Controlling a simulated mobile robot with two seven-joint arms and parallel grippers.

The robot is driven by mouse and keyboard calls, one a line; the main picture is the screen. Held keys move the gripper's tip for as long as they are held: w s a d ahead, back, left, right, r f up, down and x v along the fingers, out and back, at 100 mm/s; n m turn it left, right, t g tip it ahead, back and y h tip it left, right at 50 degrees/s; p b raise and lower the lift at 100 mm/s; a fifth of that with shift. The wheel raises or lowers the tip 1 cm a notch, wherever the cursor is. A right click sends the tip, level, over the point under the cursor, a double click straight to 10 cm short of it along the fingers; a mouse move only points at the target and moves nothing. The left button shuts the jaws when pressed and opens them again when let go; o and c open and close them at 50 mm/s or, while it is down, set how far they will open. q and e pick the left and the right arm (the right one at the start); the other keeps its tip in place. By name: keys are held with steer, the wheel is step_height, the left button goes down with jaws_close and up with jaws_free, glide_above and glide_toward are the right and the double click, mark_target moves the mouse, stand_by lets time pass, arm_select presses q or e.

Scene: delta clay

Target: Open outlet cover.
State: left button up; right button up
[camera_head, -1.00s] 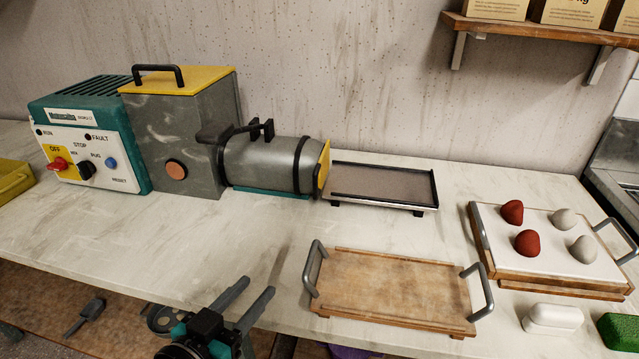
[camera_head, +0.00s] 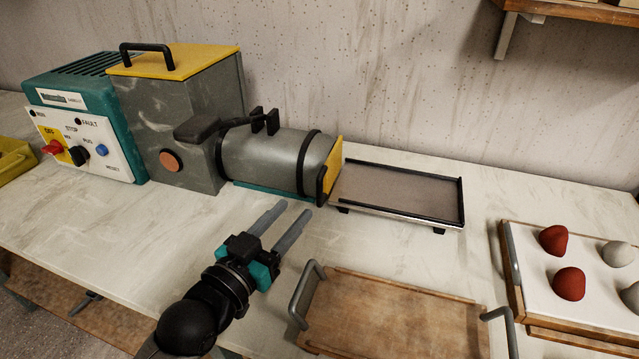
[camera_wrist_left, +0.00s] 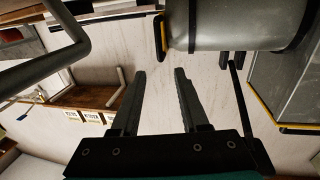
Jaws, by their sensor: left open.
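The outlet cover (camera_head: 334,165) is a yellow plate across the right end of the grey cylinder (camera_head: 265,158). It looks closed, with a black handle (camera_head: 321,186) at its near edge. In the left wrist view, the cover (camera_wrist_left: 157,30) shows as a thin edge at the cylinder's end. My left gripper (camera_head: 290,208) is open and empty, in front of the cylinder and short of the cover. Its two fingers (camera_wrist_left: 158,76) point toward the machine with a clear gap from the cover. My right gripper is not in view.
A black-rimmed tray (camera_head: 462,200) stands right of the cover. A wooden board (camera_head: 395,310) with metal handles lies in front, close to my left gripper. A white-topped board (camera_head: 535,262) with clay lumps is at the right. A grey hopper (camera_head: 205,120) stands left.

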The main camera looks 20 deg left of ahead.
mark_target(319, 185)
arm_select(q)
steer(key=b+x, duration=0.2)
steer(key=x, duration=0.7)
steer(key=shift+s, duration=0.1)
steer(key=shift+w+d, duration=0.2)
steer(key=shift+w, duration=0.45)
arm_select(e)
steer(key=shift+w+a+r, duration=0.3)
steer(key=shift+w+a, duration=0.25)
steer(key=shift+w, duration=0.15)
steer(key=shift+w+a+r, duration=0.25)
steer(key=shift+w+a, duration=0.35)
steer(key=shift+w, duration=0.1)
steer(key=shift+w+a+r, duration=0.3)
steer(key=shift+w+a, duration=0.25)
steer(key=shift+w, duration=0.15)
arm_select(q)
steer(key=c, duration=0.7)
jaws_close()
steer(key=shift+d, duration=0.1)
